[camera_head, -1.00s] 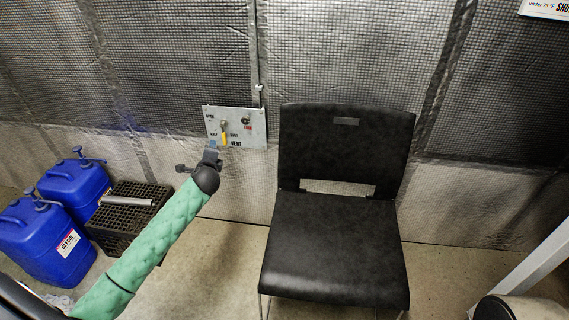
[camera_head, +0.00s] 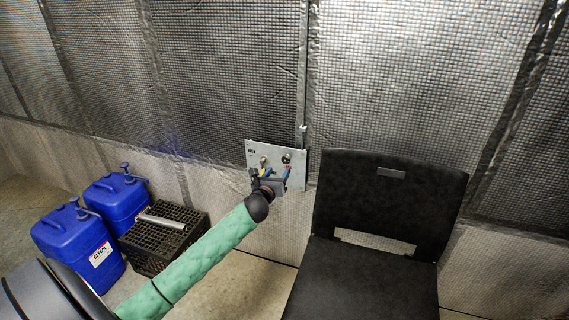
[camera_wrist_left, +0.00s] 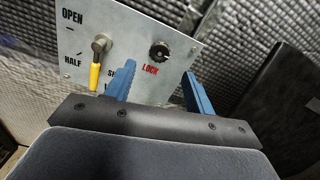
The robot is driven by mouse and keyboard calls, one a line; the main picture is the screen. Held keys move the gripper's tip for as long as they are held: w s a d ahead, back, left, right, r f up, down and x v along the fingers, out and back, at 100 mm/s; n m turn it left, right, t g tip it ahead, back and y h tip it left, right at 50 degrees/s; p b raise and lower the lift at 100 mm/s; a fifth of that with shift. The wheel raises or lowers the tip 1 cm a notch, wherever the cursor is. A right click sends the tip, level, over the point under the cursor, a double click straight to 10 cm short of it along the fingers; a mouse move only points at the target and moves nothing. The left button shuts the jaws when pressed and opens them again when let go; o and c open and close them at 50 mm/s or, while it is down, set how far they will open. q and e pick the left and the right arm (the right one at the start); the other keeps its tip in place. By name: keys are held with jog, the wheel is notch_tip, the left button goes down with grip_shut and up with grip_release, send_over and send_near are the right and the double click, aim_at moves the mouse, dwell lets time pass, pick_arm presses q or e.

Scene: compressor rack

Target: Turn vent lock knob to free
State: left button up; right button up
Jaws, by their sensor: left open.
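The vent lock knob (camera_head: 287,158) is a small black round knob on a grey metal panel (camera_head: 276,148) on the wall. In the left wrist view the knob (camera_wrist_left: 159,52) has red LOCK lettering under it. Left of it, a vent lever (camera_wrist_left: 95,76) with a yellow handle hangs down beside OPEN and HALF labels. My left gripper (camera_head: 278,173) is in front of the panel's lower part. Its blue fingers (camera_wrist_left: 158,72) are open and empty, one to each side of the knob's line in the wrist view, apart from the knob. My right gripper is out of view.
A black chair (camera_head: 385,205) stands close to the right of the panel. Blue jugs (camera_head: 75,245) and a black crate (camera_head: 160,235) stand on the floor at left. Quilted foil covers the wall, and a conduit (camera_head: 302,80) runs up from the panel.

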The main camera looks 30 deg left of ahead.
aim_at(285, 161)
pick_arm(q)
jog(key=shift+x, duration=3.7)
jog(key=c, duration=1)
